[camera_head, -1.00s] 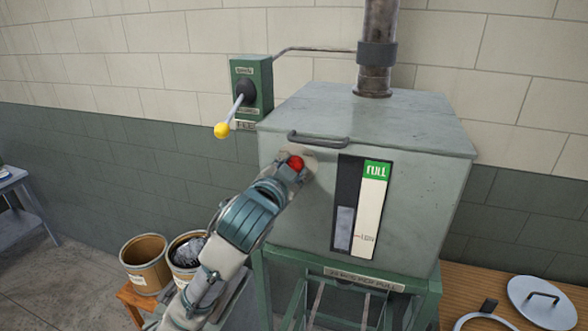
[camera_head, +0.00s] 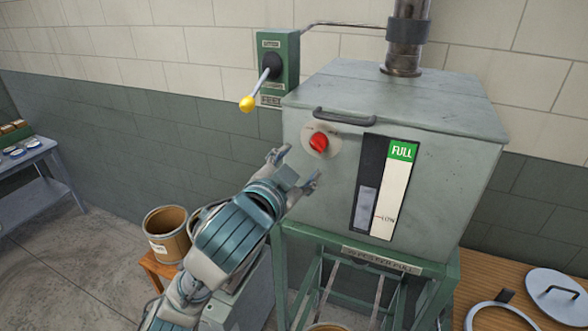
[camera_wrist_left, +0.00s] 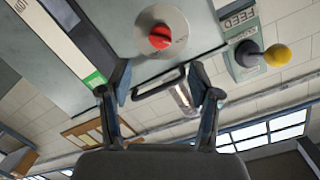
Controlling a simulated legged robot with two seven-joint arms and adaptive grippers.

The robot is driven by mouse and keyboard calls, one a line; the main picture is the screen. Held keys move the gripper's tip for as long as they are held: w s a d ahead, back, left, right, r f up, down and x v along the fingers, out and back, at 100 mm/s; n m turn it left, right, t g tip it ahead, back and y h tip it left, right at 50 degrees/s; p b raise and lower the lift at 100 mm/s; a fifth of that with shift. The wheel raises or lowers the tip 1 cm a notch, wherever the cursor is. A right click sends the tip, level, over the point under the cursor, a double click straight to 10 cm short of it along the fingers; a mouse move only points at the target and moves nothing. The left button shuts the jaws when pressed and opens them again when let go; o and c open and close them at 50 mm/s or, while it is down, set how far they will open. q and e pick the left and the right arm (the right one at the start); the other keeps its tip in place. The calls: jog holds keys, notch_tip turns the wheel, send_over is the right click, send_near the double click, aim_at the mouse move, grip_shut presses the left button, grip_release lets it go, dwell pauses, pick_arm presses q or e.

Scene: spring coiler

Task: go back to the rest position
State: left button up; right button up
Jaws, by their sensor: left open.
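My left gripper (camera_head: 295,167) is open and empty in front of the grey machine box, below and left of the red knob (camera_head: 319,142). The knob sits on a round plate on the box front, apart from the fingers. In the left wrist view the two spread fingers (camera_wrist_left: 160,98) show with nothing between them, and the red knob (camera_wrist_left: 160,37) is beyond them. My right gripper does not show in either view.
The grey box (camera_head: 440,185) stands on a green frame and has a FULL/LOW gauge (camera_head: 385,190). A yellow-tipped lever (camera_head: 248,103) is on the wall. A bucket (camera_head: 167,235) stands at lower left. A wooden table with a lid (camera_head: 556,294) is at right.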

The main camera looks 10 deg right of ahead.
pick_arm(q)
jog(key=shift+v, duration=1)
jog(key=shift+w, duration=0.1)
